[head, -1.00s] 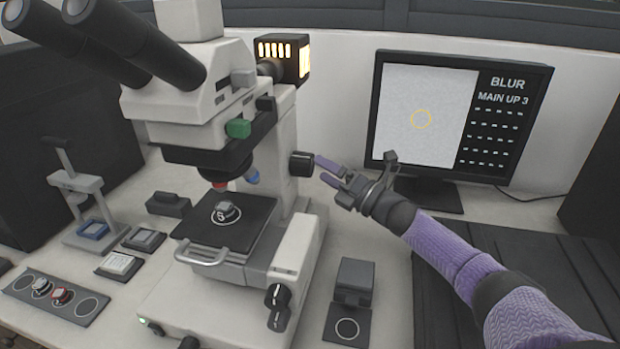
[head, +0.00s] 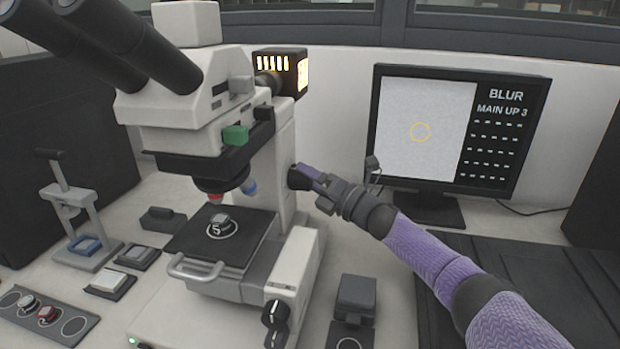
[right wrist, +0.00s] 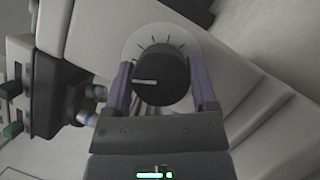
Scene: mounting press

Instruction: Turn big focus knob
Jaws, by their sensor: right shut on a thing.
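The big focus knob (head: 296,179) is a black dial on the right side of the microscope's white column (head: 284,128). My right gripper (head: 304,172) is at the knob in the head view and partly covers it. In the right wrist view the knob (right wrist: 161,75) has a white pointer line facing left, over a pale disc with dark tick marks. The purple fingers of my right gripper (right wrist: 161,88) stand on both sides of the knob, shut on it. The monitor (head: 450,130) reads "BLUR" and "MAIN UP 3", with a yellow ring on a pale field. My left gripper is out of view.
The stage (head: 219,236) holds a round sample, with objectives above it. Smaller black knobs (head: 276,314) sit low on the microscope. A dark block (head: 355,298) stands to the right of the base. A small press (head: 70,205) and a sample tray (head: 45,318) are at the left.

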